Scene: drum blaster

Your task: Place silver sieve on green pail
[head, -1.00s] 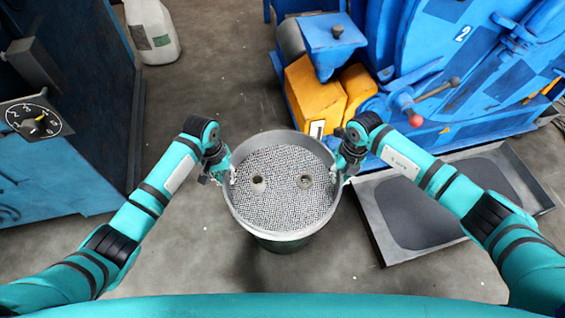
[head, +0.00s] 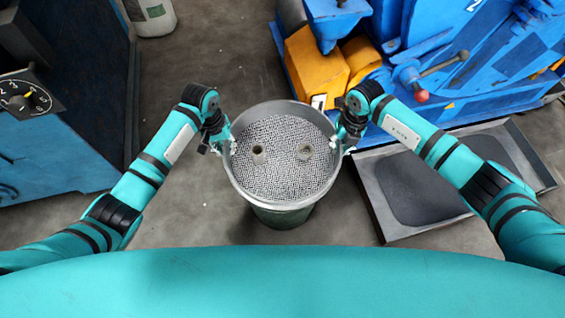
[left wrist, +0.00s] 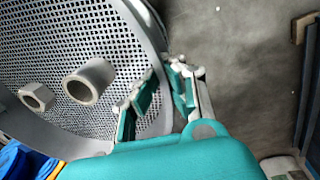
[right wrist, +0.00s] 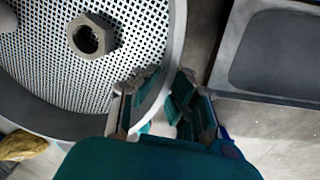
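The silver sieve (head: 283,175) is round with a perforated floor and a raised rim. It holds a hollow cylindrical part (left wrist: 90,80) and a hex nut (right wrist: 92,36). My left gripper (head: 228,140) is shut on the sieve's left rim; its fingers (left wrist: 160,95) straddle the rim in the left wrist view. My right gripper (head: 340,142) is shut on the right rim, with its fingers (right wrist: 160,95) on either side of the wall. The green pail (head: 283,217) is below the sieve and mostly hidden by it. I cannot tell whether they touch.
A grey tray of dark grit (head: 375,205) lies on the floor at the right. A blue machine with yellow parts (head: 318,68) stands behind. A blue cabinet with a dial (head: 60,140) is at the left. The floor left of the pail is clear.

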